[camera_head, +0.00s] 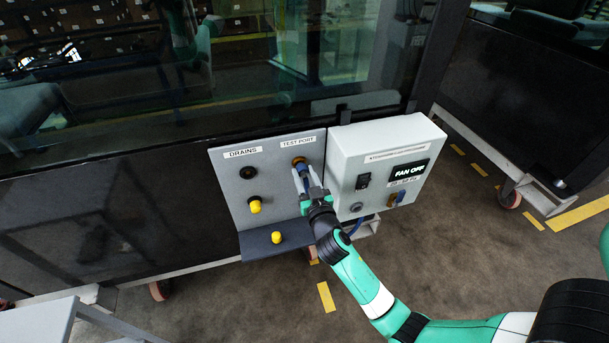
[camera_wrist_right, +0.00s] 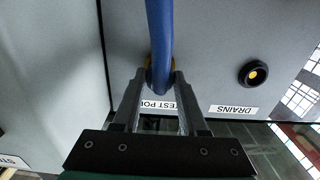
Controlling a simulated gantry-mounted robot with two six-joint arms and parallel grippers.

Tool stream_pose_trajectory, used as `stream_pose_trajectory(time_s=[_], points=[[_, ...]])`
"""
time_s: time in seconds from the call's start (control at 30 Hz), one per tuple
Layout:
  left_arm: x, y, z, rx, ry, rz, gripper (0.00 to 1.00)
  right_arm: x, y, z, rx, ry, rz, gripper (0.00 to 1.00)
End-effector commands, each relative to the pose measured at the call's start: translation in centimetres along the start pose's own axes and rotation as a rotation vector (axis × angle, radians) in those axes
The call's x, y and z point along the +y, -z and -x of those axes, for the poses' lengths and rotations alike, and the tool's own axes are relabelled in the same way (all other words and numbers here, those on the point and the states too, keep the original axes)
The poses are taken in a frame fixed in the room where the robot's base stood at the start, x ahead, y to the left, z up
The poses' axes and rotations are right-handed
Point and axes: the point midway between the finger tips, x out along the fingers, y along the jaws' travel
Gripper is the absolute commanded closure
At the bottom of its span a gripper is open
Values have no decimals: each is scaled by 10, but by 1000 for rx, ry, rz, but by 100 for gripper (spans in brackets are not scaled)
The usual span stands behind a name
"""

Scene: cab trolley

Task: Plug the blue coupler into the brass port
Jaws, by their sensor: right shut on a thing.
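My right gripper (camera_head: 304,178) is shut on the blue coupler (camera_head: 301,168) in front of the grey panel, under the TEST PORT label. The brass port (camera_head: 298,160) shows just above the coupler. In the right wrist view, the gripper's fingers (camera_wrist_right: 160,88) close around the lower end of the blue coupler and hose (camera_wrist_right: 160,45). A brass-coloured rim (camera_wrist_right: 148,70) shows right behind it. The coupler is lined up over the port and looks at or against it; the fingers and hose hide how deep it sits. My left gripper is not in view.
The panel (camera_head: 226,200) also has a black drain port (camera_head: 249,172) and a yellow-capped one (camera_head: 255,205). A loose yellow cap (camera_head: 277,237) stands on the dark shelf (camera_head: 262,248) below. A pale FAN OFF control box (camera_head: 345,150) juts out close to the right of my gripper.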

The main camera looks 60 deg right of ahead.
Motion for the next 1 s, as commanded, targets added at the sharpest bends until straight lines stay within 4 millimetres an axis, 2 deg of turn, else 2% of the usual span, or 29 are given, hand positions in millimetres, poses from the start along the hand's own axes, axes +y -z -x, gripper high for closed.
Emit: stream_pose_trajectory(time_s=[0.47, 0.5, 0.63, 0.67, 1.0], points=[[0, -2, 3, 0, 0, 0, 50, 0, 0, -10, 2, 0, 0, 100], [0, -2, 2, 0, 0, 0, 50, 0, 0, -9, 2, 0, 0, 51], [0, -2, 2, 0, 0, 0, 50, 0, 0, -9, 1, 0, 0, 27], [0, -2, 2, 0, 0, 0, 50, 0, 0, -9, 1, 0, 0, 23], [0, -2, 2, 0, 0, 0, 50, 0, -1, -6, -2, 0, 1, 23]])
